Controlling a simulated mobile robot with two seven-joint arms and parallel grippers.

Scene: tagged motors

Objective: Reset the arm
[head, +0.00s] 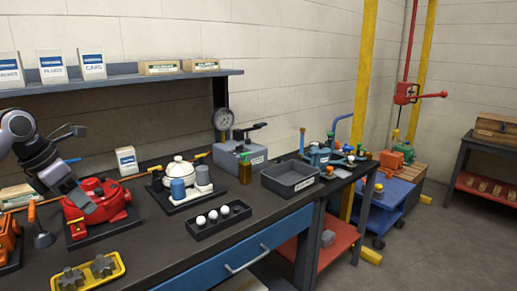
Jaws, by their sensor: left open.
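My left arm comes in from the left edge, and its gripper (80,168) is open above the workbench. It hangs over and partly in front of a red motor-like unit (112,198) on a dark base. I see nothing held between its fingers. Part of the red unit is hidden behind the gripper. My right gripper is not in view.
A shelf (120,80) with boxes hangs above.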

